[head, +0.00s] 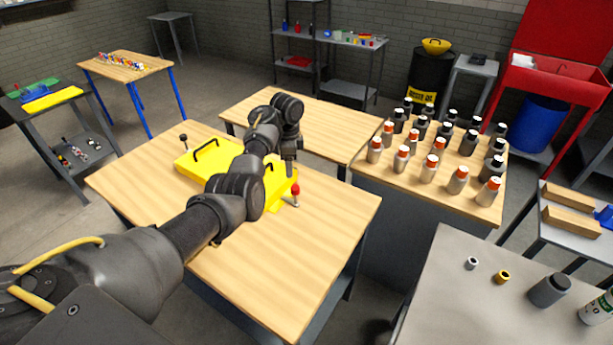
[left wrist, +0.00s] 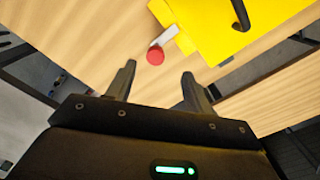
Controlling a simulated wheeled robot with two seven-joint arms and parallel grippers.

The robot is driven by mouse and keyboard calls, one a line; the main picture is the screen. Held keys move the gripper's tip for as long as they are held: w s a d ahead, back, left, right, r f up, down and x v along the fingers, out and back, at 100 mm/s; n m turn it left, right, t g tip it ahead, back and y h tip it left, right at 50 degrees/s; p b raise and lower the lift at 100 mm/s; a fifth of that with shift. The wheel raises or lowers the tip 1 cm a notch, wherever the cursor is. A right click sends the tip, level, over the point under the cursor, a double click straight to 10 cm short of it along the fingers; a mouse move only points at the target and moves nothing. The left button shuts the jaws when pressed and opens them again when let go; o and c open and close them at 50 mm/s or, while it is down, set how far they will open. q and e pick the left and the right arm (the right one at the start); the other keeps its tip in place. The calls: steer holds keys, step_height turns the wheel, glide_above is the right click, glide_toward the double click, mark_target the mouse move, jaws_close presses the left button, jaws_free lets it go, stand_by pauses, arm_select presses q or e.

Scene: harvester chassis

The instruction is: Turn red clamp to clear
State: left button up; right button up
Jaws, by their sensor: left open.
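The yellow chassis (head: 188,163) lies on the wooden table, partly hidden behind my left arm. The red clamp (head: 296,189) stands at its right corner with its red knob up. In the left wrist view the clamp's round red knob (left wrist: 155,56) sits at the end of a light grey lever beside the yellow chassis (left wrist: 215,30). My left gripper (head: 290,172) points down, just above and beside the knob. Its open fingers (left wrist: 158,70) stand on either side of the knob's line, with nothing between them. Contact does not show. My right gripper is out of view.
A black-knobbed clamp (head: 183,138) stands at the chassis's left side, and a black handle (head: 206,148) rises from its top. The front of the wooden table (head: 270,285) is clear. Several bottles (head: 430,168) stand on a table to the right.

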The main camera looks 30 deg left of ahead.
mark_target(295, 187)
arm_select(q)
steer(key=shift+w+d+f+m, duration=0.15)
steer(key=shift+d+f, duration=0.1)
steer(key=shift+d, duration=0.2)
steer(key=shift+s+d+f+m, duration=0.1)
steer(key=shift+d+f+m, duration=0.1)
steer(key=shift+d, duration=0.25)
steer(key=f, duration=0.7)
steer(key=shift+a, duration=0.2)
steer(key=shift+w+d+f, duration=0.1)
steer(key=shift+f, duration=0.5)
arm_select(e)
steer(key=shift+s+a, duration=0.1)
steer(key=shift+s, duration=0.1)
